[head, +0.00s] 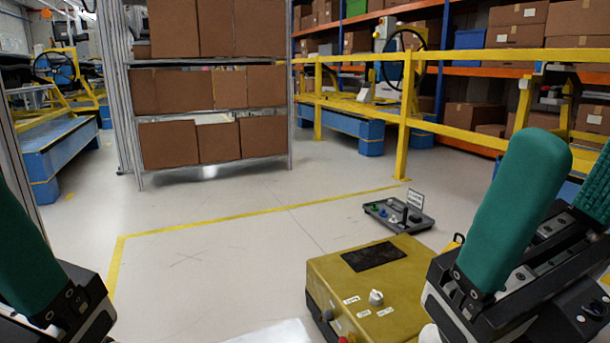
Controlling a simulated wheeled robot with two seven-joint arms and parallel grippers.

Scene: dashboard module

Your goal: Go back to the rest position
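The dashboard module, a yellow box (350,262) with a black panel on top and a knob and labels on its sloped front, stands at the lower middle. A grey control panel (398,214) with coloured buttons, a lever and a small sign lies just behind it. My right gripper (582,165) is at the right edge, its two teal fingers apart, with nothing seen between them. Its black body hides the box's right end. My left gripper (28,255) is at the lower left edge. Only one teal finger shows, so its opening is hidden.
A shelf rack of brown boxes (204,90) stands at the back. A yellow railing (402,125) runs along the right, before orange shelving. A blue and yellow stand (58,150) is at the left. The grey floor (200,200) with yellow tape is clear in the middle.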

